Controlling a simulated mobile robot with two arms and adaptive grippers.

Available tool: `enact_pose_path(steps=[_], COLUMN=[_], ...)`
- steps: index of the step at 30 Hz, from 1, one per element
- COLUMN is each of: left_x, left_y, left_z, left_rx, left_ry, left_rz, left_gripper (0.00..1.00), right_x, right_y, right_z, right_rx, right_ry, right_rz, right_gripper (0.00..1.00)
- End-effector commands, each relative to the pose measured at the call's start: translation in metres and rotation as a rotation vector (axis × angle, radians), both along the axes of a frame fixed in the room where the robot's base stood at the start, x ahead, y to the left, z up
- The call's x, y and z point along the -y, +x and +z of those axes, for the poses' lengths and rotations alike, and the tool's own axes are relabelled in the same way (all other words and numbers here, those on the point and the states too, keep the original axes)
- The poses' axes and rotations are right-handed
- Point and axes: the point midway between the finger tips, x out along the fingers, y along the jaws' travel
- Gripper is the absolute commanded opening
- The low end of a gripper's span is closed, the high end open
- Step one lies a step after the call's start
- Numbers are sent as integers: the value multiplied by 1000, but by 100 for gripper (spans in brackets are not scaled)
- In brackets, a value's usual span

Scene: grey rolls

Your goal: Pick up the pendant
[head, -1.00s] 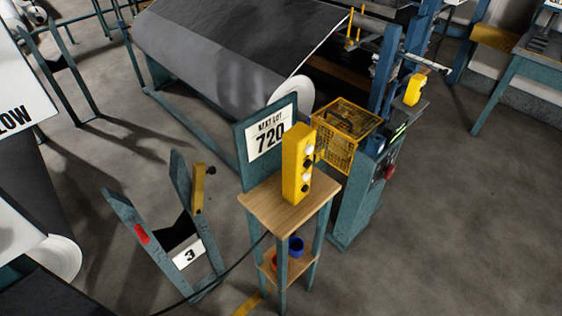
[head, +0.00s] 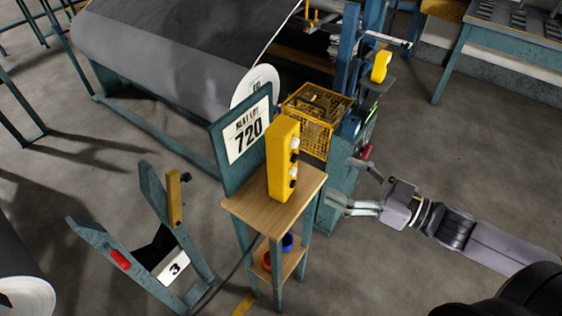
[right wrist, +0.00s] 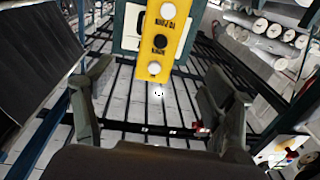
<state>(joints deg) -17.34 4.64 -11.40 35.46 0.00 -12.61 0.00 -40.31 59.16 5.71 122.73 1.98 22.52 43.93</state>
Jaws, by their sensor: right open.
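The pendant (head: 282,160) is a yellow upright box with black and white buttons. It stands on the wooden top of a small stand (head: 255,212), and a dark cable runs down near the stand. My right gripper (head: 345,184) is open and empty, to the right of the pendant and apart from it, its fingers pointing towards the stand. In the right wrist view the pendant (right wrist: 163,42) shows at the upper middle, ahead of and between the spread fingers (right wrist: 154,85). My left gripper is not in view.
A sign reading 720 (head: 246,135) stands close behind the pendant. A yellow mesh basket (head: 313,120) and a teal machine post are behind the stand. A large grey roll (head: 165,65) lies at the back. A teal cradle marked 3 (head: 175,268) is at left.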

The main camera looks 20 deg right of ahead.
Motion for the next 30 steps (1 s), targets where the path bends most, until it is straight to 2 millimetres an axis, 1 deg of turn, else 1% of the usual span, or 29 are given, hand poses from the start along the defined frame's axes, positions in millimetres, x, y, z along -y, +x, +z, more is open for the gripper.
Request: enact_pose_path(steps=[1,12,21,24,30], left_x=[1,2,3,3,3], left_y=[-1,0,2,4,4], left_z=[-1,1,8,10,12], left_rx=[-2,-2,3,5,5], left_ry=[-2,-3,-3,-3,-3], left_rz=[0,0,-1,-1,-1], left_gripper=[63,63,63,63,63], right_x=[-4,-32,-54,-60,-65], right_y=[5,37,62,68,73], right_z=[1,2,2,2,1], right_rx=[6,5,4,1,1], right_ry=[1,0,0,1,-1], right_rz=[1,-2,-4,-3,-3], right_gripper=[77,77,77,77,77])
